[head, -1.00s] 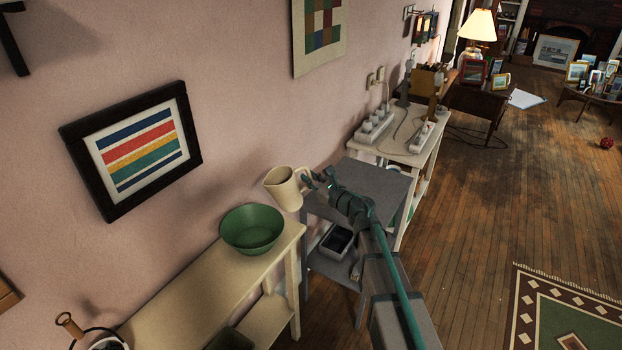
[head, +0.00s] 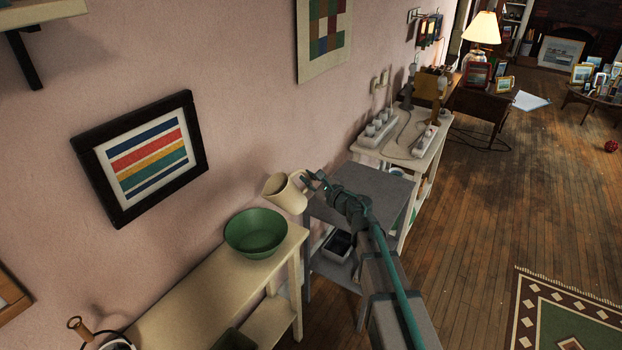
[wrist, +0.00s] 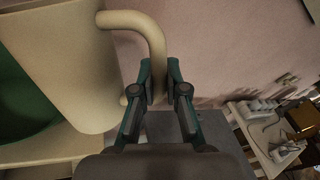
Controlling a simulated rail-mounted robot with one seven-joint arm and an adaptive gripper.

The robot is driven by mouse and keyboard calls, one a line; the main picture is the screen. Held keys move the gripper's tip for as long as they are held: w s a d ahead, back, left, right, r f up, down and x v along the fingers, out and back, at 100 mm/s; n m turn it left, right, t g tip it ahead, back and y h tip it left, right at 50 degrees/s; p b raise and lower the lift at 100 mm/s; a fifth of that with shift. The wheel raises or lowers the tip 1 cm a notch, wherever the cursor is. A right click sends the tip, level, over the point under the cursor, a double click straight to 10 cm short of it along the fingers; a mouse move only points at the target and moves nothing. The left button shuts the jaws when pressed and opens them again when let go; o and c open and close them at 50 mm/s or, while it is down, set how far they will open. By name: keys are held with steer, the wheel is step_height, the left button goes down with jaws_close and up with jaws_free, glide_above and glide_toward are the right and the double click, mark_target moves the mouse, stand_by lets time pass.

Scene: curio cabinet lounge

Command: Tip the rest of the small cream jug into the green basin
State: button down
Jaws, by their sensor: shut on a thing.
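The small cream jug (head: 286,194) is held up in the air in the head view, just right of and above the green basin (head: 255,234). It is tilted, with its mouth side leaning left toward the basin. My gripper (head: 310,182) is shut on the jug's handle. In the wrist view the jug (wrist: 75,65) fills the upper left, and my gripper (wrist: 160,88) has its fingers on either side of the handle. The basin (wrist: 20,105) shows partly behind the jug at the left edge. The jug's contents and any stream are not visible.
The basin stands on a cream shelf table (head: 190,300) along the pink wall. A grey stand (head: 370,188) is right of the jug, with a white table (head: 425,150) carrying power strips beyond. A striped framed picture (head: 142,158) hangs above. Open wooden floor lies right.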

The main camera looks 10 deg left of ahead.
mark_target(290, 176)
steer(key=shift+s+a+r+n+h+p, duration=0.2)
steer(key=shift+s+a+r+n+p, duration=0.15)
steer(key=shift+r+n+p, duration=0.25)
steer(key=shift+s+a+r+n+h+p, duration=0.2)
steer(key=shift+a+r+n+p, duration=0.3)
steer(key=shift+n, duration=0.2)
steer(key=shift+s+a+r+n+p, duration=0.3)
steer(key=shift+n+p, duration=0.15)
steer(key=shift+n, duration=0.15)
steer(key=shift+f, duration=0.1)
steer(key=shift+s+a+r+n+h, duration=0.2)
steer(key=shift+a+n, duration=0.1)
steer(key=shift+n, duration=0.15)
steer(key=shift+s+a+r+n+h, duration=0.15)
steer(key=shift+a+n+h, duration=0.1)
steer(key=shift+n, duration=0.2)
stand_by(0.8)
steer(key=shift+s+a+f, duration=0.1)
steer(key=shift+a, duration=0.05)
steer(key=shift+s+a+n, duration=0.3)
steer(key=shift+a+n, duration=0.15)
steer(key=shift+n, duration=0.25)
stand_by(1.4)
steer(key=shift+s+a, duration=0.15)
steer(key=shift+a, duration=0.05)
steer(key=shift+s+a+n+h, duration=0.15)
steer(key=shift+a+n+h, duration=0.1)
steer(key=shift+n, duration=0.25)
stand_by(0.5)
